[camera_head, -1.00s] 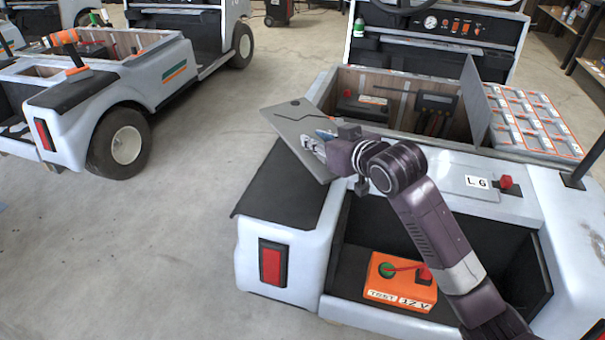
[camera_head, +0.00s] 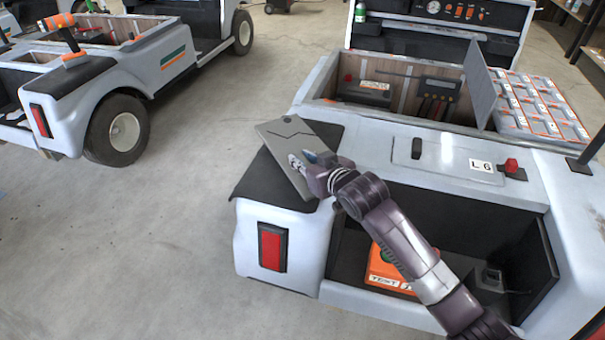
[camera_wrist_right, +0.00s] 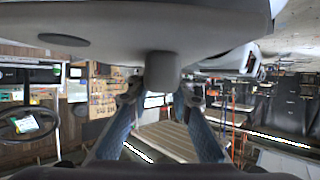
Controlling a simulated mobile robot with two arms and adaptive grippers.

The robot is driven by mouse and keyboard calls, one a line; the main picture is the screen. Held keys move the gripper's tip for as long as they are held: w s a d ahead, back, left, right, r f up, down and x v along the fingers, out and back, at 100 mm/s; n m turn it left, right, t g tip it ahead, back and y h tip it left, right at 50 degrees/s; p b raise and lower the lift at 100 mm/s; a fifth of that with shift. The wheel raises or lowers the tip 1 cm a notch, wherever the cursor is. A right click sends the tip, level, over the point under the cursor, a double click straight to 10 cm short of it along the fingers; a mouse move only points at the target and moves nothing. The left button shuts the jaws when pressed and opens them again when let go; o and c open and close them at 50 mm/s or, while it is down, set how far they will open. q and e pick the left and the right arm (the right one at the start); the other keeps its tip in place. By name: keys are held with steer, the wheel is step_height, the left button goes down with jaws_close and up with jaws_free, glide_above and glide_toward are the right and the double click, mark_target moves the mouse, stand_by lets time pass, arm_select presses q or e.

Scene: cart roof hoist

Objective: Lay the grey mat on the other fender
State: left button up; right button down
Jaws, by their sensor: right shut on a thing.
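My right gripper (camera_head: 314,166) is shut on a flat grey panel (camera_head: 282,140). In the right wrist view the panel (camera_wrist_right: 110,45) fills the top, with a knob-like part (camera_wrist_right: 162,72) between the fingers. A dark grey mat (camera_head: 262,186) lies over the top of the cart's left fender (camera_head: 308,246), its edge hanging at the side. The panel is above this mat and partly covers it; I cannot tell whether they touch. The right fender (camera_head: 585,215) shows at the right edge, with no mat on its visible part. My left gripper is not in view.
An open bay (camera_head: 425,108) behind the deck holds a boxed battery and a meter. A lid stands upright beside a tray of cells (camera_head: 540,105). A red switch (camera_head: 511,165) sits on the deck. An orange test box (camera_head: 390,272) stands below. Another cart is at left.

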step_height(320, 180, down, 3)
steer(key=shift+f+b, duration=0.2)
steer(key=shift+b, duration=0.25)
steer(key=shift+f, duration=0.2)
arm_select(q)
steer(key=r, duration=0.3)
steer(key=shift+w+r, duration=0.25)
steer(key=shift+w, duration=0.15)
arm_select(e)
steer(key=c, duration=1.7)
jaws_free()
steer(key=shift+f, duration=0.1)
steer(key=shift+c, duration=0.2)
steer(key=shift+s+d, duration=0.1)
steer(key=shift+s, duration=0.05)
arm_select(q)
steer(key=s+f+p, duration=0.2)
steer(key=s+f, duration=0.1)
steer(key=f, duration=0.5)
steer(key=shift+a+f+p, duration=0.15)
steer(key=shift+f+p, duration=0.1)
steer(key=shift+p, duration=0.05)
arm_select(e)
steer(key=v, duration=1.1)
steer(key=shift+s+r, duration=0.3)
steer(key=shift+d, duration=0.15)
